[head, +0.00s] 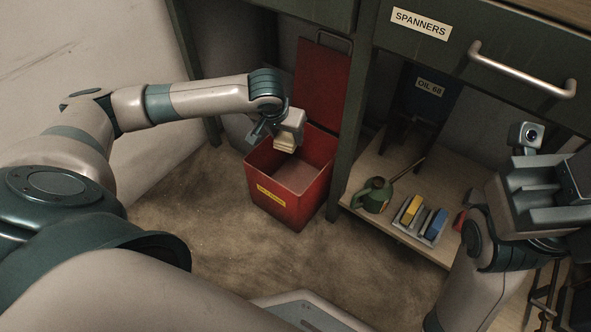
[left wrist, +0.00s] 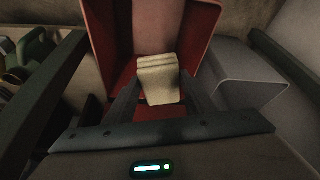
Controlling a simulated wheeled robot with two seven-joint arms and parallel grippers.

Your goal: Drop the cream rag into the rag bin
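The red rag bin (head: 305,207) stands on the floor under the bench, its lid (head: 323,85) raised and a yellow label on its front. My left gripper (head: 287,140) is above the bin's open mouth, near its back left. The folded cream rag (head: 285,147) is between its fingers. In the left wrist view, the left gripper (left wrist: 160,97) has one finger on each side of the rag (left wrist: 158,75), with the red bin behind it. My right gripper (head: 540,190) is at the right edge, away from the bin; its fingertips are not clear.
A green bench leg (head: 347,130) stands just right of the bin. Beyond it, a low wooden shelf (head: 385,222) holds a green oil can (head: 373,196) and a rack with yellow and blue items (head: 424,218). A drawer labelled SPANNERS (head: 470,50) is above. The floor before the bin is clear.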

